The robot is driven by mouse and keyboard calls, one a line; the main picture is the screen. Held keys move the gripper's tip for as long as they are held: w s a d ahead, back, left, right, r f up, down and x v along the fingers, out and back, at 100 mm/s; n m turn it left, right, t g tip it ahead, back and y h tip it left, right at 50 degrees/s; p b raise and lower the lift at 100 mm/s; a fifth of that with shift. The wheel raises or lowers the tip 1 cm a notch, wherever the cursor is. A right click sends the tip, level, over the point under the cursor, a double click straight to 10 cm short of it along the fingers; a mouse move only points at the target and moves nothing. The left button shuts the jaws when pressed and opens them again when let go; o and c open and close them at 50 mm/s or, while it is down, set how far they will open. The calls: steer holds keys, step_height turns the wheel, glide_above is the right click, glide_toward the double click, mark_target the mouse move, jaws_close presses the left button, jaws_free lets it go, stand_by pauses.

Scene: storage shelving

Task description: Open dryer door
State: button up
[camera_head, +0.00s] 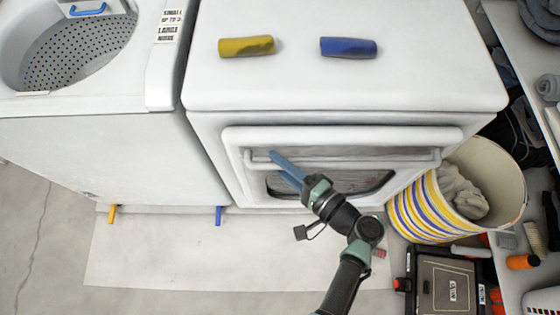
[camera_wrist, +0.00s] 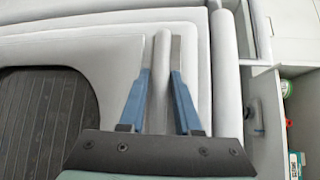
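The white dryer (camera_head: 345,80) stands in the middle of the head view. Its front door (camera_head: 238,160) has a pale raised frame, a dark window and a horizontal bar handle (camera_head: 400,163) near the top; the door looks closed. My gripper (camera_head: 275,160), with blue fingers, is at the left part of this bar. In the wrist view, the handle bar (camera_wrist: 161,75) runs between the two fingers of my gripper (camera_wrist: 161,60). A narrow gap shows on each side of the bar, so the fingers are open around it. The window (camera_wrist: 40,120) shows at left.
A white top-loading washer (camera_head: 110,150) stands left of the dryer. A striped bin (camera_head: 430,205) with grey cloth stands close at the dryer's right. A black case (camera_head: 450,285) lies before it.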

jaws_close()
stand_by(1.1)
